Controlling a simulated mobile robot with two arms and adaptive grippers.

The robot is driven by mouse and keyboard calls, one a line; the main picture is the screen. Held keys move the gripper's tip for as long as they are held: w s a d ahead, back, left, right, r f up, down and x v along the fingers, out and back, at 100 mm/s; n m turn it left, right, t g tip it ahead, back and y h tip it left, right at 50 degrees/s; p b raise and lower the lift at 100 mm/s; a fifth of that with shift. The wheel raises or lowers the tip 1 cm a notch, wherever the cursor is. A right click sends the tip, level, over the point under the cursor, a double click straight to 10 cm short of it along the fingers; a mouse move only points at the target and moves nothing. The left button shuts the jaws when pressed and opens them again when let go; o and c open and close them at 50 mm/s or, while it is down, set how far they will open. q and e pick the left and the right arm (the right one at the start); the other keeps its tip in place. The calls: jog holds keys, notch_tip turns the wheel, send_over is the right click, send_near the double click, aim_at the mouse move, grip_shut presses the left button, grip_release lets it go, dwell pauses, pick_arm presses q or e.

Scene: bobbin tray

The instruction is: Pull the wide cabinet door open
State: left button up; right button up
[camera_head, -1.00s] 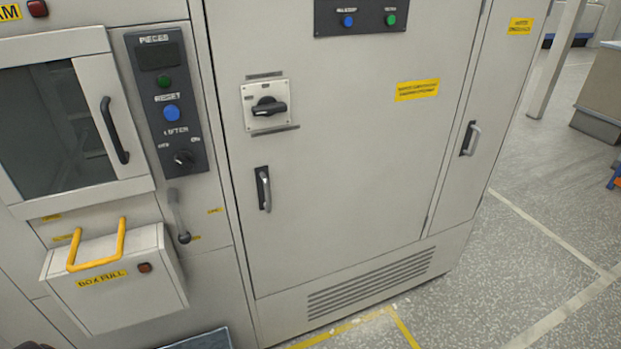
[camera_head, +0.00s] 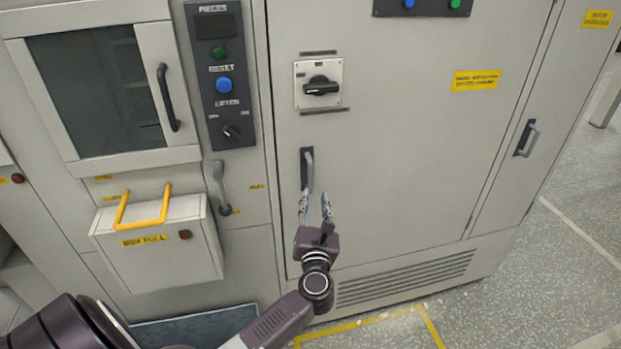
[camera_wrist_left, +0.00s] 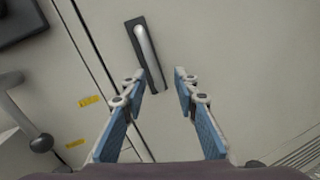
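The wide cabinet door (camera_head: 400,150) is a large grey panel and looks closed. Its handle (camera_head: 308,170) is a grey vertical bar on a dark plate near the door's left edge. The handle also shows in the left wrist view (camera_wrist_left: 146,50), ahead of the fingers. My left gripper (camera_head: 315,204) is just below the handle in the head view. In the left wrist view, its two blue-padded fingers (camera_wrist_left: 159,88) are spread apart with nothing between them but the lower end of the handle plate beyond. My right gripper is not in view.
A rotary switch (camera_head: 320,88) sits above the handle. Left of the door are a lever (camera_head: 220,190), a control panel (camera_head: 220,80) and a box with a yellow handle (camera_head: 155,240). A narrow door (camera_head: 555,110) stands to the right. The floor at right is clear.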

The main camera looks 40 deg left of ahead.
aim_at(311, 178)
pick_arm(q)
jog(key=w+a+n, duration=0.1)
jog(key=w+a, duration=0.1)
jog(key=w+a+r+n+p, duration=0.1)
jog(key=w, duration=0.1)
jog(key=w+a+r+n+g, duration=0.1)
jog(key=a, duration=0.1)
jog(key=shift+w+a+n, duration=0.3)
jog(key=shift+w, duration=0.1)
jog(key=shift+c, duration=0.6)
grip_shut()
